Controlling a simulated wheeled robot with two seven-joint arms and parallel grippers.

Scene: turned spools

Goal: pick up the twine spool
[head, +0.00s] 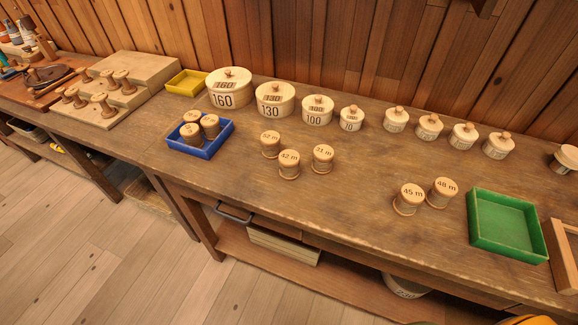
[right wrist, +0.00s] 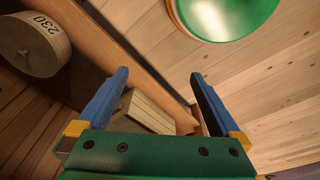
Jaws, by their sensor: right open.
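Wooden spools stand upright on the workbench (head: 350,185) in the head view. A group of three holds the 52 m spool (head: 270,146), the 42 m spool (head: 289,166) and the 31 m spool (head: 323,160). The 45 m spool (head: 408,201) and the 48 m spool (head: 441,194) stand farther right. Three more spools (head: 191,134) sit in a blue tray (head: 203,152). I cannot tell which spool is the twine one. My right gripper (right wrist: 160,73) is open and empty in the right wrist view, away from the spools. My left gripper is not in view.
Round lidded boxes, such as the 160 box (head: 229,90), line the bench's back. A green tray (head: 503,224) is at right, a yellow tray (head: 186,83) and stepped rack (head: 125,95) at left. The 230 box (right wrist: 34,45) shows at the wrist. Bench middle has free room.

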